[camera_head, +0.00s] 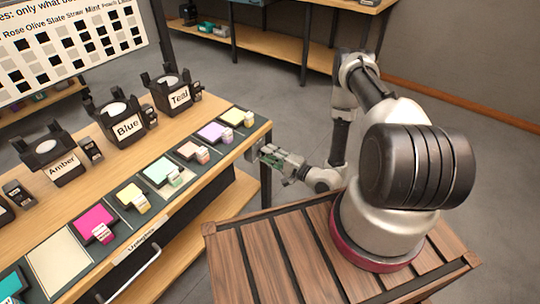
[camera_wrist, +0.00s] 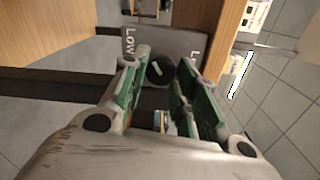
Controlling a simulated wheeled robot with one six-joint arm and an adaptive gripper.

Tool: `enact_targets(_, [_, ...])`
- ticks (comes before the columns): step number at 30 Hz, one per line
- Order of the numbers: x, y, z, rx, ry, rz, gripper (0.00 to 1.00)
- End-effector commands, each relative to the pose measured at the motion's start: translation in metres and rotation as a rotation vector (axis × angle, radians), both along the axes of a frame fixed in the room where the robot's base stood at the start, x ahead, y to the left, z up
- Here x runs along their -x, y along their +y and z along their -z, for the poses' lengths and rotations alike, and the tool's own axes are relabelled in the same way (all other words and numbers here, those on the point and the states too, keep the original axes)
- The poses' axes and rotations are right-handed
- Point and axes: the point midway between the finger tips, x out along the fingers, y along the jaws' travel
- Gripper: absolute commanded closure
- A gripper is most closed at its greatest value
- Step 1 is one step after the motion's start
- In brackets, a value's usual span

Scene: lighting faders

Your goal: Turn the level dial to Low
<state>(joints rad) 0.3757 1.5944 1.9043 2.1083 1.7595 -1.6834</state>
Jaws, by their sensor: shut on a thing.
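The level dial (camera_wrist: 159,73) is a round black knob with a pale pointer line, seen in the wrist view. It sits on a grey panel (camera_wrist: 178,42) at the table's end. The panel carries a "Low" label (camera_wrist: 129,42) at left and another label, partly hidden, at right. The pointer line is tilted and its upper end leans left. My gripper (camera_wrist: 162,84) has its green-padded fingers on either side of the dial, shut on it. In the head view my gripper (camera_head: 272,158) is at the table's right end; the dial cannot be made out there.
The wooden table (camera_head: 225,120) holds holders labelled Amber, Blue (camera_head: 127,127) and Teal (camera_head: 179,98), and a row of coloured cards with small blocks. A drawer handle (camera_head: 133,277) sticks out from the front. A shelf (camera_head: 280,48) stands at the back; grey floor lies between.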

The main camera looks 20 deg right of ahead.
Motion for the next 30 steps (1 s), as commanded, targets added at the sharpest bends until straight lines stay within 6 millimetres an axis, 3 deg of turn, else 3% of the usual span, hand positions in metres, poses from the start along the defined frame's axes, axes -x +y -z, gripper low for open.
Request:
enact_targets(12, [0.001,0.0002,0.0011,0.15,-0.103,0.0,0.95])
enact_targets(28, [0.0007,0.0001,0.0009,0.17,-0.118,0.0,0.95])
enact_targets(29, [0.0006,0.0001,0.0008,0.17,-0.118,0.0,0.69])
enact_targets(30, [0.0006,0.0002,0.0009,0.17,-0.118,0.0,0.62])
